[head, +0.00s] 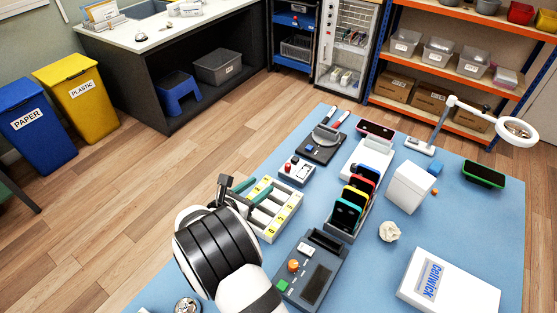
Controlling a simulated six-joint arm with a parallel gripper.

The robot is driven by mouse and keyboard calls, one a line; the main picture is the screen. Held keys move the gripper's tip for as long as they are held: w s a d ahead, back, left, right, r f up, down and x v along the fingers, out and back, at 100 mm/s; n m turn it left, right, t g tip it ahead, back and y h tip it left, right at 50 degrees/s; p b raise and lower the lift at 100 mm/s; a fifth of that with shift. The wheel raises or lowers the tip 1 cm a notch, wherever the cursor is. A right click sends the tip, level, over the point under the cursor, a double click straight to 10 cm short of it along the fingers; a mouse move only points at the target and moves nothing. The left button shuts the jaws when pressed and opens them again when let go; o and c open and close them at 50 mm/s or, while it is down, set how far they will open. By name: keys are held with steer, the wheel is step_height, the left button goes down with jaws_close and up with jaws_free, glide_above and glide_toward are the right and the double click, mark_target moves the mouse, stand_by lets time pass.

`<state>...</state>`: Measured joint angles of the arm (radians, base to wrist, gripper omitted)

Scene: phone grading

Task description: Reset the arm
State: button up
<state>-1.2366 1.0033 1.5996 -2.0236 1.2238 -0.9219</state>
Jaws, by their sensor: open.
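My arm rises from the bottom of the head view, white with black bands. My gripper (228,188) is at its far end, left of the numbered tray, over or near the tray's left edge. The jaws are open, and I see nothing between them. The arm's own wrist hides part of the gripper. The blue work table (395,285) lies under and to the right of the arm.
Beside the gripper is a numbered sorting tray (292,192). A grey device with buttons (325,262), a rack of phones (345,222), a white box (410,187), a Cellwick box (455,290) and a lamp (517,128) stand further right.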

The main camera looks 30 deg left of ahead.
steer(key=shift+w, duration=0.1)
steer(key=d+r+m+g+h, duration=0.35)
steer(key=d+m, duration=0.35)
steer(key=d, duration=0.4)
steer(key=d+r+m+g+h, duration=0.2)
steer(key=d+r+m, duration=0.3)
steer(key=d, duration=0.6)
steer(key=d+r+m+g+h, duration=0.3)
steer(key=d+m, duration=0.5)
steer(key=d, duration=0.2)
steer(key=s+d+r+m+g+y, duration=0.25)
steer(key=s+d+m+g, duration=0.25)
steer(key=s+d+m, duration=0.6)
steer(key=s+a+m+y, duration=0.4)
steer(key=s+m+y, duration=0.3)
steer(key=s+m, duration=0.4)
steer(key=shift+s+f, duration=0.25)
steer(key=shift+f, duration=0.1)
